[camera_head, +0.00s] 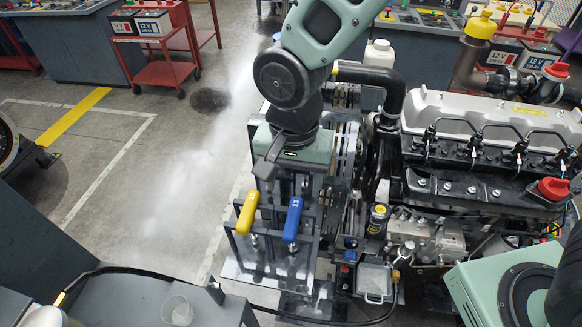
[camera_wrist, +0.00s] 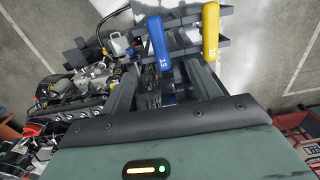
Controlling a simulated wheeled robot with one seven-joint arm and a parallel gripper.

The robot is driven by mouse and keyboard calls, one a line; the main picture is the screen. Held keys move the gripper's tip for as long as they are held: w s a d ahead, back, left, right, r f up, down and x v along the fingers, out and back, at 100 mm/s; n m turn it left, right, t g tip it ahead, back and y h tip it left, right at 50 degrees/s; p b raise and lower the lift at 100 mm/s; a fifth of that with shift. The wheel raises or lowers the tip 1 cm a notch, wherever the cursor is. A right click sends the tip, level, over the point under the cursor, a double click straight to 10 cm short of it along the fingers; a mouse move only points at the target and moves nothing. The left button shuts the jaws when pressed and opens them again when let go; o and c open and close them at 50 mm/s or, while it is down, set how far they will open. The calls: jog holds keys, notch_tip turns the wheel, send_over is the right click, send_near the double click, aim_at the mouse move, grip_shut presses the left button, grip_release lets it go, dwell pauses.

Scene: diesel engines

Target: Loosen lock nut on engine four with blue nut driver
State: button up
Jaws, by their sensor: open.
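The blue nut driver (camera_head: 292,220) stands handle-up in a dark metal rack (camera_head: 262,262), beside a yellow nut driver (camera_head: 247,212) to its left. My gripper (camera_head: 290,186) is above and behind the rack, pointing down, with its fingers partly hidden. In the wrist view my open gripper (camera_wrist: 163,82) has the blue handle (camera_wrist: 158,42) between its fingers in the picture; contact cannot be told. The yellow handle (camera_wrist: 211,32) is just outside the right finger. A diesel engine (camera_head: 480,150) stands at the right. I cannot pick out the lock nut or an engine number.
A grey table with a clear cup (camera_head: 178,311) is at the lower left, with a black hose crossing it. A red cart (camera_head: 165,70) with batteries stands at the back left. A white bottle (camera_head: 379,54) is behind the engine. Open floor lies left of the rack.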

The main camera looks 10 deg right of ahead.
aim_at(293, 216)
jog(key=shift+f+b, duration=4.2)
jog(key=shift+f, duration=1.2)
jog(key=shift+r, duration=0.1)
grip_shut()
notch_tip(293, 216, up, 16)
jog(key=p, duration=1.2)
